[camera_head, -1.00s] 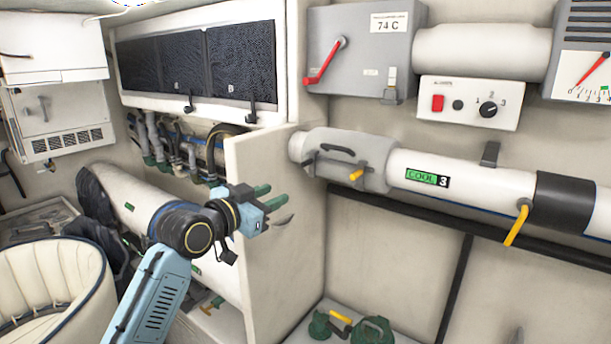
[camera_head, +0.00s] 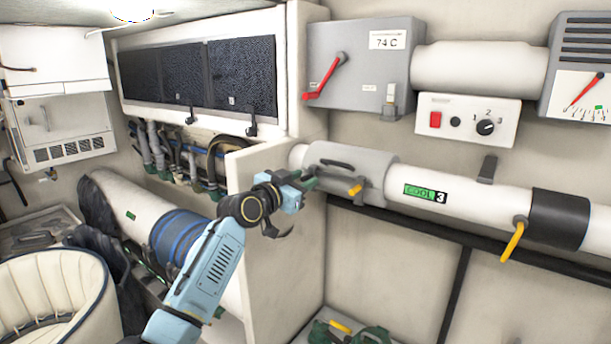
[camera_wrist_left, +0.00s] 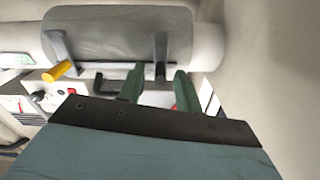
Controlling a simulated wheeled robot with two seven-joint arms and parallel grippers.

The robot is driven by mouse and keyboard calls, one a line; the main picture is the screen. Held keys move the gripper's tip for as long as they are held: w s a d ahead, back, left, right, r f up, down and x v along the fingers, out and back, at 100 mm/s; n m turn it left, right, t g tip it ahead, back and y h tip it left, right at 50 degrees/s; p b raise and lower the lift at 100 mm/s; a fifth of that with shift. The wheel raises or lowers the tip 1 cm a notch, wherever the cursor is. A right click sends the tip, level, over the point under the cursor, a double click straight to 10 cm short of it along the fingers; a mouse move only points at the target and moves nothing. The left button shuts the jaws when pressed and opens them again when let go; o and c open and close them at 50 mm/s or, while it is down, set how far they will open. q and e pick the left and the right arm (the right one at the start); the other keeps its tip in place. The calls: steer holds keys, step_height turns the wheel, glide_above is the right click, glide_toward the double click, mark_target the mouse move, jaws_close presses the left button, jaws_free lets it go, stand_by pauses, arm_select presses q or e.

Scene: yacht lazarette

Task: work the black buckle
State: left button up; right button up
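The grey sleeve (camera_head: 378,168) on the white pipe carries a long black lever-like part (camera_head: 337,164), which seems to be the black buckle. A yellow handle (camera_head: 355,190) sticks out beside it. My left gripper (camera_head: 311,183) is at the sleeve's left end, just below and left of the black part. The grey sleeve (camera_wrist_left: 110,35) fills the top, and a black bar (camera_wrist_left: 108,84) shows beside the left finger. I cannot tell if they touch. My right gripper is out of view.
A pale partition (camera_head: 285,255) stands close under my left gripper. A grey box with a red lever (camera_head: 325,78) and a white switch panel (camera_head: 468,120) are above the pipe. A yellow lever (camera_head: 513,240) hangs farther right. Green fittings (camera_head: 372,338) lie below.

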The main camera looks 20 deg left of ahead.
arm_select(q)
steer(key=shift+x, duration=0.9)
